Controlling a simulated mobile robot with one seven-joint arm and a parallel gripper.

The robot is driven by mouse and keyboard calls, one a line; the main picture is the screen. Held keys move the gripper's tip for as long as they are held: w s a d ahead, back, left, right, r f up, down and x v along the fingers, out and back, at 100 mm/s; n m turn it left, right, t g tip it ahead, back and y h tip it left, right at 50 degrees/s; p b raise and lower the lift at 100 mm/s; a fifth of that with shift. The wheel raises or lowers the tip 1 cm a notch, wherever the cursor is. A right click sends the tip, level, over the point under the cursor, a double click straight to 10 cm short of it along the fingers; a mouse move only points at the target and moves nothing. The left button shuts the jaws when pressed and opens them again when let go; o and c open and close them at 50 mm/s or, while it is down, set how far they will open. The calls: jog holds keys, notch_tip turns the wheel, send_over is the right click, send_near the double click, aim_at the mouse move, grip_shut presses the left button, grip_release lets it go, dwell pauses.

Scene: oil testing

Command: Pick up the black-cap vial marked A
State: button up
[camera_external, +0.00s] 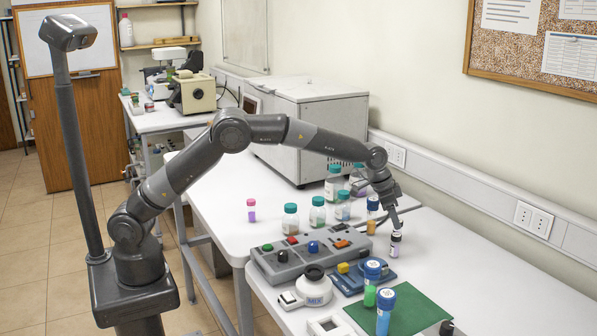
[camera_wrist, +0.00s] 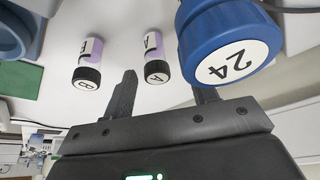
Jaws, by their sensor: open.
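The black-cap vial marked A (camera_wrist: 157,70) shows in the wrist view, with pale purple contents. Its cap faces the gap between the two fingers of my gripper (camera_wrist: 163,92), slightly beyond the tips. My gripper is open and empty. A second black-cap vial (camera_wrist: 88,74), whose cap mark looks like B, is to its left, outside the fingers. In the external view my gripper (camera_external: 396,224) points down just above a small dark-capped purple vial (camera_external: 396,246); I cannot tell which of the two this is.
A large blue cap marked 24 (camera_wrist: 228,50) is close beside the right finger in the wrist view. A grey button box (camera_external: 290,268), blue-cap tubes (camera_external: 385,312) and a green mat (camera_external: 415,308) are nearby.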

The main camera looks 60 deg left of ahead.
jog(key=x, duration=0.5)
jog(key=shift+d, duration=0.3)
jog(key=c, duration=1)
jog(key=shift+r, duration=0.1)
jog(key=shift+c, duration=0.2)
